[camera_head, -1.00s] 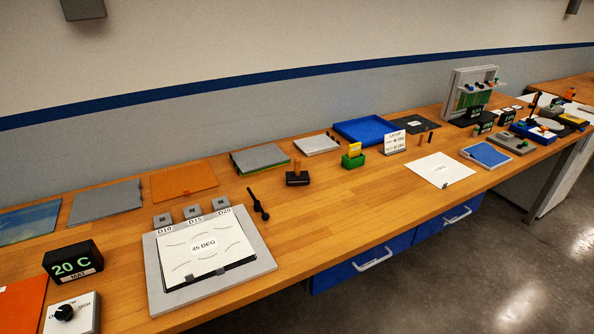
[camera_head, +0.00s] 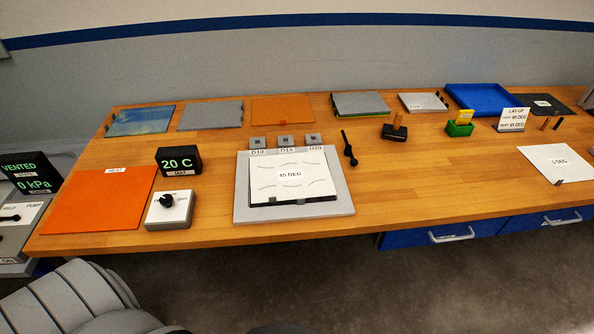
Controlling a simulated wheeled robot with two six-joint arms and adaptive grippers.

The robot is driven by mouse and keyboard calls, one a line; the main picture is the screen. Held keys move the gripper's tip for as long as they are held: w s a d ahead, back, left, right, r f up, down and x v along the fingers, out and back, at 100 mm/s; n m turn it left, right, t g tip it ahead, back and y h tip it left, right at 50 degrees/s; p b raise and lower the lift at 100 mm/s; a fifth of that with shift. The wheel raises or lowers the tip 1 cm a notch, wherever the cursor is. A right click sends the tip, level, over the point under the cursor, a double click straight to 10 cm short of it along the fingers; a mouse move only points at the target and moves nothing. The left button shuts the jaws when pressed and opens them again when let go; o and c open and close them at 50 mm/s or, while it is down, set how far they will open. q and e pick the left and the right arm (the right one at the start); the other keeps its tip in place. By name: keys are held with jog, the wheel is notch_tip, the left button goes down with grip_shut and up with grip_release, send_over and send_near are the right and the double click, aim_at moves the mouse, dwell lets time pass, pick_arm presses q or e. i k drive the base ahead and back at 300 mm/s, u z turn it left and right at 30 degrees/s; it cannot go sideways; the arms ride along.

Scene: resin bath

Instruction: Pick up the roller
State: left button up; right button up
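A slim black tool (camera_head: 349,148) with a thicker end lies on the wooden bench, just right of the grey board; it looks like a roller. A black block with an upright wooden handle (camera_head: 395,130) stands to its right and farther back; I cannot tell for sure which of the two is the roller. Neither is touched by anything of mine. No gripper is in view; only grey rounded parts of my own body show at the bottom left.
The grey board (camera_head: 343,203) holds a white 45 DEG sheet. Left of it are a 20 C display (camera_head: 179,160), a knob box (camera_head: 168,211) and an orange mat (camera_head: 97,201). A green holder (camera_head: 459,128) and blue tray (camera_head: 482,97) stand at right. The bench front right of the board is clear.

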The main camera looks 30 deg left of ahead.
aim_at(395, 132)
jog(key=z, duration=1.75)
jog(key=i, duration=1.45)
jog(key=u, duration=2.45)
